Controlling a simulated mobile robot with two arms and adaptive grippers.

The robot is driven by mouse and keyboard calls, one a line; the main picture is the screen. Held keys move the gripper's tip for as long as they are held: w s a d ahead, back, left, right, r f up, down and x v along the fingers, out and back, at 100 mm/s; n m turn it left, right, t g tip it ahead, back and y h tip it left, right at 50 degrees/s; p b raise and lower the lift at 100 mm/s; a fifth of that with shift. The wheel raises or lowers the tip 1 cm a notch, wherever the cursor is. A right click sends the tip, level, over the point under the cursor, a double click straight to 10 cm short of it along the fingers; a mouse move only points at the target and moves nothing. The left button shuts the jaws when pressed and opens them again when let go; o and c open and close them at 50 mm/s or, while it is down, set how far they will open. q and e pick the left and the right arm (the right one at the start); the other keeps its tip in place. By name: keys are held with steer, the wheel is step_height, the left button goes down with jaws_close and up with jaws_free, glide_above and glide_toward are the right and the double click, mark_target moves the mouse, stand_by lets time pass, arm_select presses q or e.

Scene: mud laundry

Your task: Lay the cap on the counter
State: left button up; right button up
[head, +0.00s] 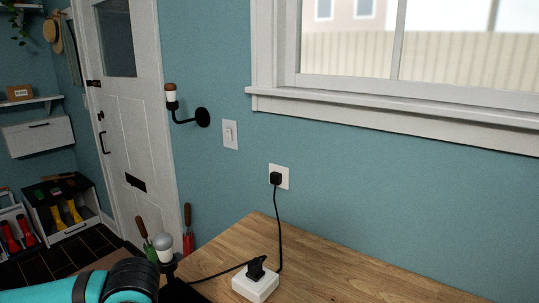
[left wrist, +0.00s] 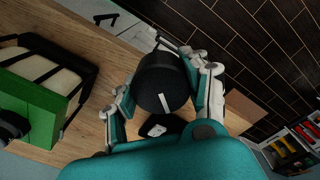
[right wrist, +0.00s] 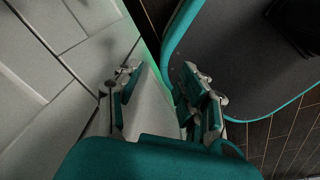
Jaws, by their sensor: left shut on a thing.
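My left gripper (left wrist: 160,85) is shut on a round black cap (left wrist: 163,78) with a white strip on its face. In the left wrist view the cap sits between the fingers, over or near the wooden counter (left wrist: 88,105); the height of the cap above it is hard to tell. In the head view the counter (head: 330,275) fills the bottom, and my left arm shows at the lower left; the cap cannot be made out there. My right gripper (right wrist: 160,85) is open, with its fingers apart beside pale panels, and the cap is not in that view.
A white power block (head: 255,286) with a black plug stands on the counter, its cord running to a wall outlet (head: 279,177). A green box (left wrist: 35,108) lies on the counter at left in the left wrist view. The counter's right part is clear.

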arm_select(q)
steer(key=m, duration=0.1)
steer(key=s+a+m, duration=0.1)
steer(key=shift+f+m, duration=0.3)
steer(key=shift+f, duration=0.1)
steer(key=shift+w, duration=0.15)
